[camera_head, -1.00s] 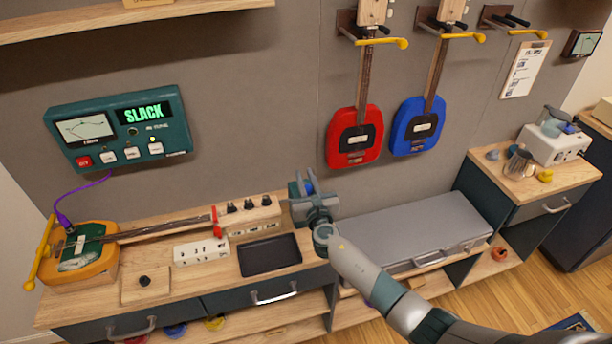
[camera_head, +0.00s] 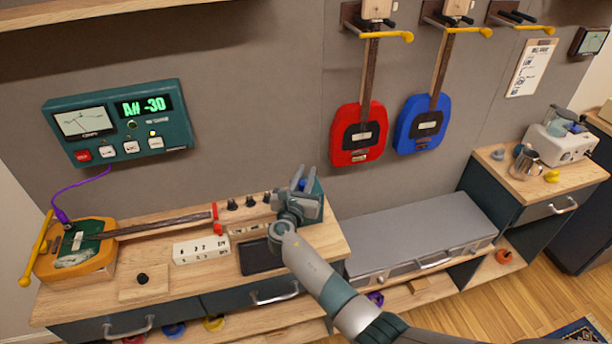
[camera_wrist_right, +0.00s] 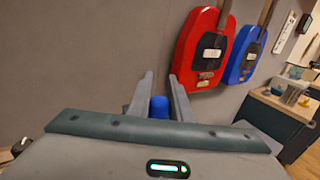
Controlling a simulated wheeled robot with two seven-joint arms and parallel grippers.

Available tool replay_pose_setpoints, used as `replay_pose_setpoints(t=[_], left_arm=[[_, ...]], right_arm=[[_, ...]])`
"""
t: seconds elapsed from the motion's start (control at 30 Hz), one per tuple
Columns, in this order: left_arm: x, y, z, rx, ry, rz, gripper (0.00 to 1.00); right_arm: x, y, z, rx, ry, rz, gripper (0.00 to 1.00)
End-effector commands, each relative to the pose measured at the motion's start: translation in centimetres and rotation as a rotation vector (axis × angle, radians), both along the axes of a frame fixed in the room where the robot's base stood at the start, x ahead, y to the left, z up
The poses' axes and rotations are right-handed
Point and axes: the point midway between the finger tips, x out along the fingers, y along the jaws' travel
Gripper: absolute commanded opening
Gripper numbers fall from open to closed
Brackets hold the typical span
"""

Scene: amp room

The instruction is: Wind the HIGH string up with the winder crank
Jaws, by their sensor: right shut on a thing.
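A guitar with a yellow-orange body (camera_head: 75,262) lies on the bench, its neck (camera_head: 165,226) running right toward several dark knobs (camera_head: 250,202). My right gripper (camera_head: 303,184) is at the right end of the bench, shut on a blue handle, which I take to be the winder crank's. The blue handle (camera_wrist_right: 158,107) shows between the fingers in the right wrist view. The rest of the crank is mostly hidden by the gripper. The teal tuner box (camera_head: 120,122) on the wall shows green text that reads about "A# -30". My left gripper is not in view.
A white block with markings (camera_head: 201,250) and a dark tray (camera_head: 262,262) lie in front of the neck; my right arm partly covers the tray. A grey case (camera_head: 420,232) stands right of the bench. Red (camera_head: 357,134) and blue (camera_head: 421,125) guitars hang behind.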

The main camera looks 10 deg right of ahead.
Motion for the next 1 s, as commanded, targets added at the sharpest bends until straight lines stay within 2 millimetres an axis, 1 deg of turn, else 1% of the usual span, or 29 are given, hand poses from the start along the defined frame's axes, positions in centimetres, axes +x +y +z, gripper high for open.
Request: replay_pose_setpoints(t=[0.03, 0.13, 0.17, 0.2, 0.23, 0.67, 0.87, 1.0], left_arm=[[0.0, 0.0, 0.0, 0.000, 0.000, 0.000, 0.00], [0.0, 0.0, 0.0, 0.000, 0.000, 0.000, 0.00], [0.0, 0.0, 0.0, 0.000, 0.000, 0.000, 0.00], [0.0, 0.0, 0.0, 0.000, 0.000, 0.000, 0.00], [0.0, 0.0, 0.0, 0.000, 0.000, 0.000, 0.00], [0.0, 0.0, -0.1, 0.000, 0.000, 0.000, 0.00], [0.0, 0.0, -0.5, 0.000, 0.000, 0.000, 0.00], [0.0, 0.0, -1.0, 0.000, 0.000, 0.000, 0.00]], right_arm=[[0.1, 0.0, 0.3, 0.000, -0.004, 0.001, 0.00], [0.1, 0.0, 0.3, 0.000, -0.004, 0.001, 0.00], [0.1, 0.0, 0.3, 0.000, -0.004, 0.001, 0.21], [0.1, 0.0, 0.2, 0.000, -0.004, 0.001, 0.30], [0.1, 0.0, 0.2, 0.000, -0.004, 0.002, 0.37], [-0.2, 0.2, 0.0, 0.001, 0.000, 0.002, 0.37], [-1.5, 0.9, -0.1, 0.002, -0.001, 0.004, 0.37], [-3.1, 1.8, -0.2, 0.004, -0.001, 0.004, 0.37]])
